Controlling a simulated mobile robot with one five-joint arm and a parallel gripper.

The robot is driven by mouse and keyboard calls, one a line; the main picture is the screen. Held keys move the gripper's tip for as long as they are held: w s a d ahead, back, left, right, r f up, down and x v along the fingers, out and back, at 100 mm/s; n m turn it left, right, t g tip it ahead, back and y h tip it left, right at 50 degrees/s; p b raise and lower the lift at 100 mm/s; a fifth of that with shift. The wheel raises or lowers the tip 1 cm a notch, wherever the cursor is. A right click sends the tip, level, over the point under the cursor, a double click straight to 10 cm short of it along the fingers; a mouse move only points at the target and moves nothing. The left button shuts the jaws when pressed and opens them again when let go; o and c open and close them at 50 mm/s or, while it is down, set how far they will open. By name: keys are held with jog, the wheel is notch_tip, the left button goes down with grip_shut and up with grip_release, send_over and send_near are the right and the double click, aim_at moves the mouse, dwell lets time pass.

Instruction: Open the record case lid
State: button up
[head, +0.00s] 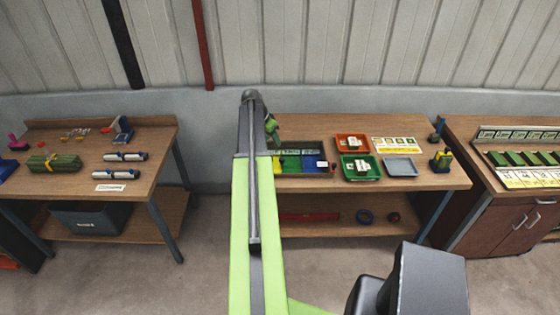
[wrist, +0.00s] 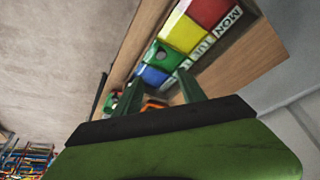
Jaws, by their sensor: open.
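I cannot tell for sure which thing is the record case. A case-like strip with coloured sections (head: 297,171) lies on the middle bench, partly hidden behind my arm. In the wrist view coloured squares in red, yellow, green and blue (wrist: 182,33) show beside white lettered tiles. I cannot make out a lid there. My gripper (wrist: 156,92) is open, with its two green fingers apart and pointing toward the blue end of the coloured row. Nothing shows held between them. In the head view the arm's end (head: 270,125) is over the left part of the middle bench.
A red tray (head: 340,150), a green tray (head: 347,175) and a grey tray (head: 401,172) stand right of the coloured strip. The left bench (head: 150,160) holds rolls and a green bundle. The right cabinet (head: 500,215) carries a rack of green pieces. Floor in front is clear.

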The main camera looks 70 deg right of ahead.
aim_at(283, 159)
jog(key=b+x, duration=1.4)
jog(key=x, duration=0.2)
jog(key=shift+f, duration=0.1)
jog(key=shift+a, duration=0.1)
jog(key=shift+c, duration=0.3)
jog(key=c, duration=1)
jog(key=shift+s, duration=0.15)
